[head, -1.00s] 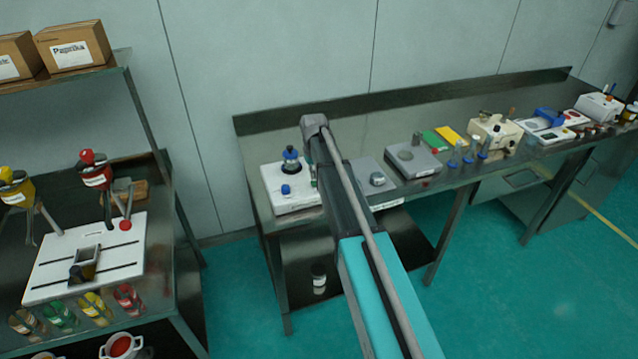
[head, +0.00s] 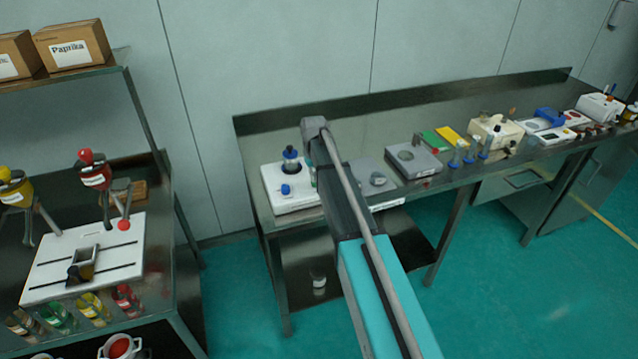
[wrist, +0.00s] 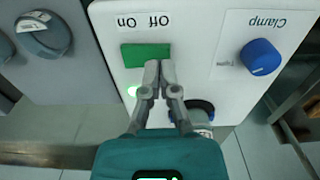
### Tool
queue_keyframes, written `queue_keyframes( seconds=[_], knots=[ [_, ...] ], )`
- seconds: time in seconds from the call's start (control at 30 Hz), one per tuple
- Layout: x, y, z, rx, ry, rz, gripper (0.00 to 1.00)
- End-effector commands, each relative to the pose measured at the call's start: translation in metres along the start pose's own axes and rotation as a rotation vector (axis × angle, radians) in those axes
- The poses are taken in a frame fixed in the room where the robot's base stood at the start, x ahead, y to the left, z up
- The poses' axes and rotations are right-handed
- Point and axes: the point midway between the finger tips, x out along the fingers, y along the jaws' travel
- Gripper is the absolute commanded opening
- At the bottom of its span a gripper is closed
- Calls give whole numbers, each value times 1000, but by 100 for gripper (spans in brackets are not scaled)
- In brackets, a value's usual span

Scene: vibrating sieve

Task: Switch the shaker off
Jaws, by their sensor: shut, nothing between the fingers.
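The white shaker (head: 282,203) stands at the left end of the steel bench in the head view. The wrist view shows its white panel (wrist: 200,60) with a green switch (wrist: 140,55) beside an upside-down On/Off label (wrist: 144,21). The head view hides the gripper behind my arm.
A blue knob (wrist: 260,57) marked Clamp sits on the panel, also visible in the head view (head: 285,189). A dark and blue round part (wrist: 198,108) is close beside my fingers. A grey device with a round knob (wrist: 43,35) stands alongside the shaker.

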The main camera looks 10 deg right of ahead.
Motion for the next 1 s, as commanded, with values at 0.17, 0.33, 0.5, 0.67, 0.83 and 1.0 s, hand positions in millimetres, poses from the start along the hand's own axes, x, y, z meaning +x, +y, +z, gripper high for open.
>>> queue_keyframes(
  seconds=[0.17,0.33,0.5,0.67,0.83,1.0],
  knots=[
    [2,0,0,0,0,0,0],
    [4,0,0,0,0,0,0],
    [6,0,0,0,0,0,0],
    [8,0,0,0,0,0,0],
    [10,0,0,0,0,0,0],
    [11,0,0,0,0,0,0]
  ],
)
